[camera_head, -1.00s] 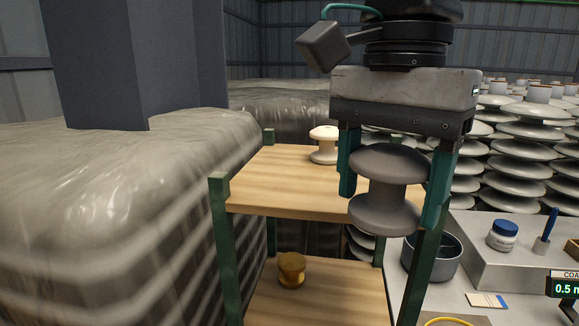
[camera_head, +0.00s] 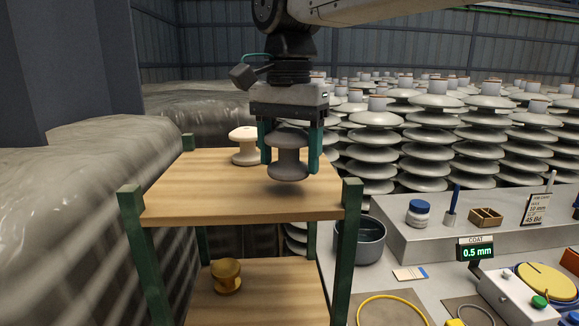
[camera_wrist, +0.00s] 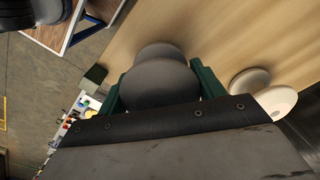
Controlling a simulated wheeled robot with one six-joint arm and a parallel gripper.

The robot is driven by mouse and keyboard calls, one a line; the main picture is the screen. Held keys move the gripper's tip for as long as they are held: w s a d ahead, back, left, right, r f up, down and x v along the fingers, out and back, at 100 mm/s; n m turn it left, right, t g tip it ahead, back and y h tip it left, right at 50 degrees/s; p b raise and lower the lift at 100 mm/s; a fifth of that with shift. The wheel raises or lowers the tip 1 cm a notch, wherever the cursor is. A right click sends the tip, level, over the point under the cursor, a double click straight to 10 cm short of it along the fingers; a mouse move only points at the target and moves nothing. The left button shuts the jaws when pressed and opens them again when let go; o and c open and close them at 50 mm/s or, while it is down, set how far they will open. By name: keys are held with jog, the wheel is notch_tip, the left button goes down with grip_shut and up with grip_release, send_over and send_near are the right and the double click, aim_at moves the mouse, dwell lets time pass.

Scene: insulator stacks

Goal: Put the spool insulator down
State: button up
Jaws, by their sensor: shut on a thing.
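My gripper (camera_head: 290,148) is shut on a grey spool insulator (camera_head: 288,155), one green finger on each side of it. The spool is upright over the right part of the wooden upper shelf (camera_head: 215,195). Whether its base touches the shelf I cannot tell. In the wrist view the grey spool (camera_wrist: 160,80) sits between the fingers, with the shelf's wood beyond it. A white spool insulator (camera_head: 243,146) stands on the same shelf, to the left and further back. A brown-yellow spool (camera_head: 226,277) stands on the lower shelf.
Green corner posts (camera_head: 351,195) rise slightly above the upper shelf. The shelf's front and left are clear. To the right is a bench with a dark pot (camera_head: 362,240), a blue-lidded jar (camera_head: 418,212) and a gauge display (camera_head: 476,251). Stacked grey insulator discs (camera_head: 447,140) stand behind.

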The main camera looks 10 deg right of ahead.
aim_at(289, 130)
jog(key=shift+f, duration=1.3)
jog(key=shift+f, duration=0.1)
jog(key=o, duration=1.4)
jog(key=shift+c, duration=0.2)
notch_tip(289, 130, up, 12)
jog(key=shift+r, duration=0.1)
